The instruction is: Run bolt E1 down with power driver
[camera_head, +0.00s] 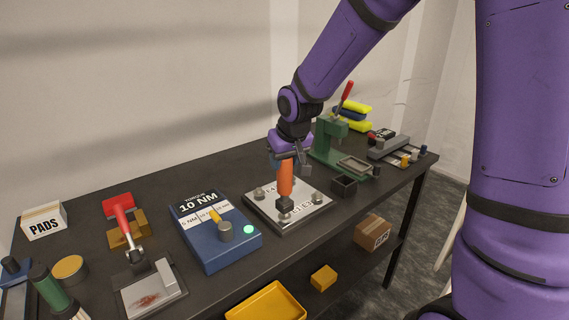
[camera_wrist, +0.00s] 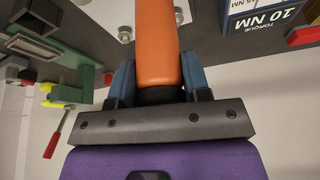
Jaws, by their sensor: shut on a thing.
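My gripper (camera_head: 289,158) is shut on an orange power driver, which it holds upright. The driver (camera_head: 285,180) has a dark lower end over the front bolt (camera_head: 284,214) of a light metal plate (camera_head: 300,222); I cannot tell whether it is seated on the bolt. Other bolts stand at the plate's left (camera_head: 259,194) and right (camera_head: 317,198). Plate markings near the front are partly readable, and the back of the plate is hidden by the driver and gripper. In the wrist view the orange driver (camera_wrist: 157,45) sits between the blue fingers.
A blue torque box (camera_head: 215,250) reading 10 NM, with a knob and a lit green button, stands left of the plate. A green press (camera_head: 328,150) with a red lever and a small dark tray (camera_head: 344,187) stand to the right. A red-handled clamp (camera_head: 122,215) is further left.

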